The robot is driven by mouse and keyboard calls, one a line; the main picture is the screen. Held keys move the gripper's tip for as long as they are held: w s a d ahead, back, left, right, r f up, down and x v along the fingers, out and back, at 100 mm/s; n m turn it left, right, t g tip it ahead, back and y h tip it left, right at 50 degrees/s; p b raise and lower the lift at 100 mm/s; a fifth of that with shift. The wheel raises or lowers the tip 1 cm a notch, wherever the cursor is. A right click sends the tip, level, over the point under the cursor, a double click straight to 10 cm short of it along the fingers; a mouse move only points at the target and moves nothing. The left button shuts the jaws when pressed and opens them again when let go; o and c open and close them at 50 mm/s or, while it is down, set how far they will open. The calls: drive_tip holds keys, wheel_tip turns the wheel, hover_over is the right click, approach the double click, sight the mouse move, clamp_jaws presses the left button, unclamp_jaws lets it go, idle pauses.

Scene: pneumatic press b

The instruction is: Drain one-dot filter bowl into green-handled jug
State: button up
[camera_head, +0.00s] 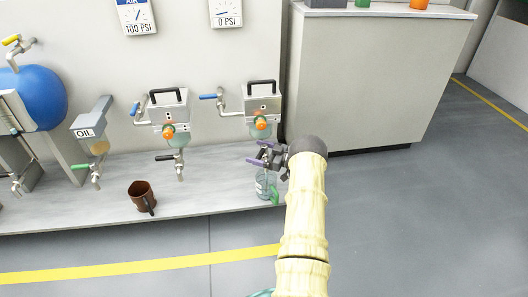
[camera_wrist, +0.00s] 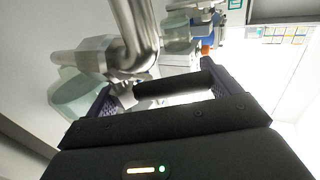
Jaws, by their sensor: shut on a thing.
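The right filter unit (camera_head: 262,103) hangs on the wall, with a glass bowl (camera_head: 260,131) under its orange knob. The left filter unit (camera_head: 168,108) has a bowl (camera_head: 180,140) and a drain valve with a black lever (camera_head: 165,157). The dot marks are too small to tell. The clear green-handled jug (camera_head: 263,187) stands on the shelf below the right bowl. My gripper (camera_head: 264,157) is just above the jug, shut on a black lever (camera_wrist: 172,89) beside a metal drain pipe (camera_wrist: 138,32). My fingers hide most of this valve in the head view. I cannot tell whether liquid is flowing.
A brown jug (camera_head: 141,195) stands on the grey shelf (camera_head: 205,190) under the left filter. An OIL container (camera_head: 92,122) and a blue tank (camera_head: 38,95) are at the left. A white cabinet (camera_head: 370,80) stands at the right. The floor in front is clear.

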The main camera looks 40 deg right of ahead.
drive_tip(key=shift+s+f, duration=0.2)
drive_tip(key=shift+s, duration=0.05)
drive_tip(key=shift+w, duration=0.15)
drive_tip(key=shift+d, duration=0.25)
drive_tip(key=o, duration=1)
drive_tip(key=shift+a, duration=0.1)
drive_tip(key=shift+o, duration=0.7)
drive_tip(key=shift+a+r, duration=0.1)
drive_tip(key=shift+a, duration=0.1)
